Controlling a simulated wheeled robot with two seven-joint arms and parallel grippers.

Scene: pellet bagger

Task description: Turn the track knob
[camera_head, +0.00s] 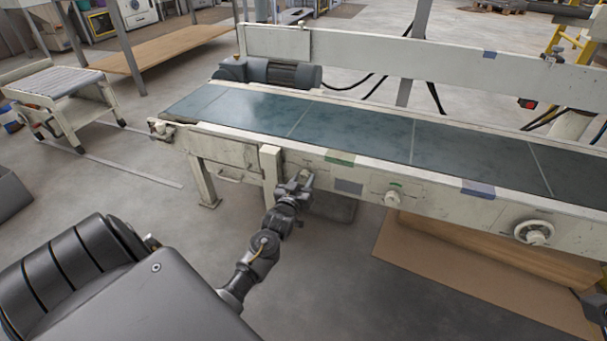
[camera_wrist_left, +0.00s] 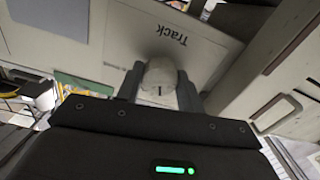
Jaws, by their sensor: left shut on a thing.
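The track knob (camera_wrist_left: 160,78) is a small pale round knob with a dark index line, below a plate (camera_wrist_left: 170,32) printed "Track" in the left wrist view. My left gripper (camera_wrist_left: 160,88) is shut on it, with a finger on either side. In the head view my left gripper (camera_head: 300,184) is against the front rail of the conveyor (camera_head: 350,135), and the knob is mostly hidden behind the fingers. My right gripper is not clearly in view; only a dark piece shows at the right edge.
Another pale knob (camera_head: 392,199) sits on the rail to the right, and a round handwheel (camera_head: 534,232) is farther right. A brown board (camera_head: 450,255) lies beneath the conveyor. Open floor lies in front.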

